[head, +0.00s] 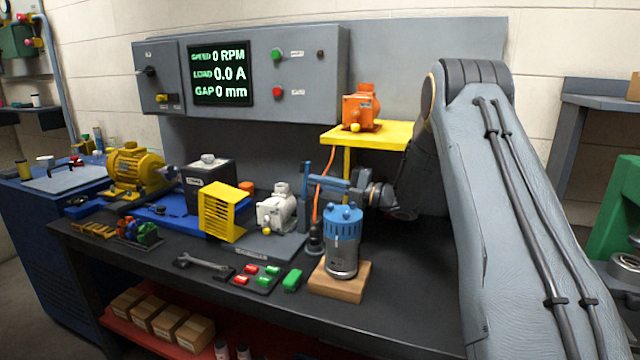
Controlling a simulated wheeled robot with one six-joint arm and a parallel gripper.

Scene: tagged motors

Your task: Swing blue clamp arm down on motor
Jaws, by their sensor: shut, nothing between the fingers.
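A blue clamp (305,214) stands on the bench just right of a pale grey motor (274,212), which sits on a grey plate. Its post is upright. A blue bar (332,184) runs sideways from near the post toward my gripper, and a short blue piece slants up above it; which of these is the clamp arm is hard to tell. No blue bar lies across the top of the pale motor. My gripper (358,186) reaches in from the right, shut and empty, close to the bar's right end. Whether it touches the bar cannot be told.
A blue-topped motor (343,247) on a wooden block (340,281) stands in front of my gripper. A yellow stand (385,134) holding an orange motor (361,108) rises behind. A yellow slotted guard (221,212) is left of the pale motor. The panel display (220,75) reads zeros.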

